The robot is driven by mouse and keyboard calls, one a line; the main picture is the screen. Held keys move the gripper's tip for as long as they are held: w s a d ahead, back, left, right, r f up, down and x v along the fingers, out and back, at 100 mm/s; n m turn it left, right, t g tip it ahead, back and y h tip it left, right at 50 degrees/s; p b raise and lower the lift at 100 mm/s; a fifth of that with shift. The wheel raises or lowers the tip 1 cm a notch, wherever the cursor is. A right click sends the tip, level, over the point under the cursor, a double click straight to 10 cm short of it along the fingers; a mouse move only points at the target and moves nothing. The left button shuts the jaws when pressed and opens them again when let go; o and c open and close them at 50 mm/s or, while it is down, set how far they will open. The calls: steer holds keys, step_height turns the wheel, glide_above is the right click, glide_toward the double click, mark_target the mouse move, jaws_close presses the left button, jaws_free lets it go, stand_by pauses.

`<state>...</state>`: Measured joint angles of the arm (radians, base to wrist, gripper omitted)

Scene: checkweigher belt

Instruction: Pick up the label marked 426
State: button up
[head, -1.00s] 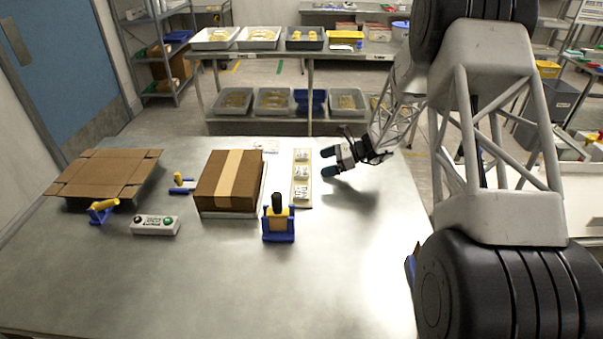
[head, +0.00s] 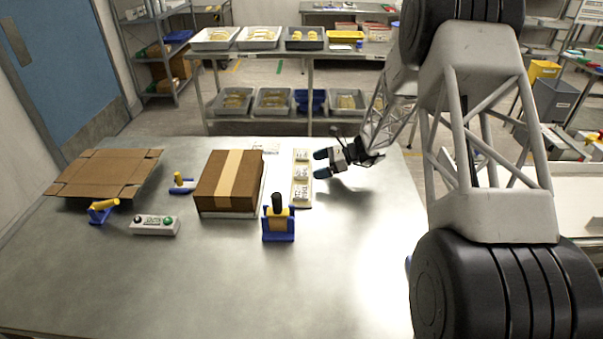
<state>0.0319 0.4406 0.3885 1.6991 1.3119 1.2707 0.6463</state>
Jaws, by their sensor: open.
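Several white labels (head: 301,173) lie in a row on a narrow cream strip (head: 304,205) on the metal table, right of the taped carton. Their printed numbers are too small to read, so I cannot tell which one is marked 426.
A taped brown carton (head: 213,180) stands left of the strip. The table's front is clear.

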mark_target(302, 171)
steer(key=shift+a, duration=0.1)
steer(key=shift+x, duration=2.55)
steer(key=shift+f, duration=0.1)
